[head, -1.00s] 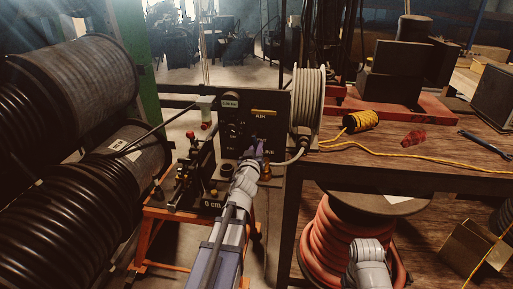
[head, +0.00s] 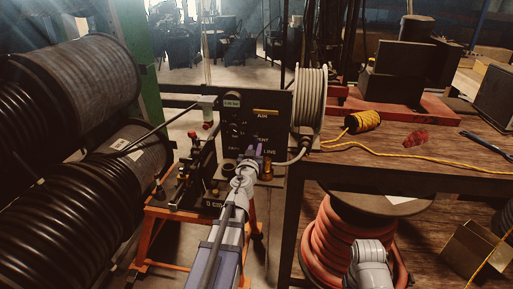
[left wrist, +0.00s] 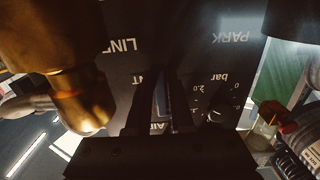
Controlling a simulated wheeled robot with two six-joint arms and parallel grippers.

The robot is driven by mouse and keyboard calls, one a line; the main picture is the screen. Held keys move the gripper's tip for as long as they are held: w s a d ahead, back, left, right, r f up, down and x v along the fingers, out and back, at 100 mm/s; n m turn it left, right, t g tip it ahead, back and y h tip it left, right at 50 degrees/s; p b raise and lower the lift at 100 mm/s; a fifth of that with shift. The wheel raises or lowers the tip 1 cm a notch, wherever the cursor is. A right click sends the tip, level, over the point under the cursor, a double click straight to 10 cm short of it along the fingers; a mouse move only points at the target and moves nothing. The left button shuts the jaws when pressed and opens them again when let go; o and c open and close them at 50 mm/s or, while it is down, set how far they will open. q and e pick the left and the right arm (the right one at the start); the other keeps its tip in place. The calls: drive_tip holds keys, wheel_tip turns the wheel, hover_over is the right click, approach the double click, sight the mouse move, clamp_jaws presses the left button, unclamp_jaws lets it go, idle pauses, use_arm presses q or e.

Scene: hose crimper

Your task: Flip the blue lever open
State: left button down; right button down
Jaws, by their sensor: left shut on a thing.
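The black control panel (head: 275,103) has AIR, VENT and LINE labels. My left gripper (head: 252,153) is at the panel's lower front, just below the VENT label. In the left wrist view, which shows the panel lettering upside down, the two dark fingers of my left gripper (left wrist: 161,100) are shut on a narrow bluish piece, the blue lever (left wrist: 163,98). The fingers hide most of the lever. My right gripper is out of view; only a link of my right arm shows at the bottom of the head view.
A brass fitting (left wrist: 75,85) is close beside my left gripper in the left wrist view. A white hose reel (head: 310,98) hangs right of the panel. Large black hose drums (head: 70,80) stand left. The wooden bench (head: 400,165) is on the right.

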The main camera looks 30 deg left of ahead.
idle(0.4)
use_arm(q)
drive_tip(key=c, duration=0.8)
unclamp_jaws()
drive_tip(key=shift+w+d+n, duration=0.1)
drive_tip(key=shift+d+n, duration=0.15)
drive_tip(key=shift+n, duration=0.45)
drive_tip(key=shift+d+n, duration=0.1)
drive_tip(key=shift+n, duration=0.2)
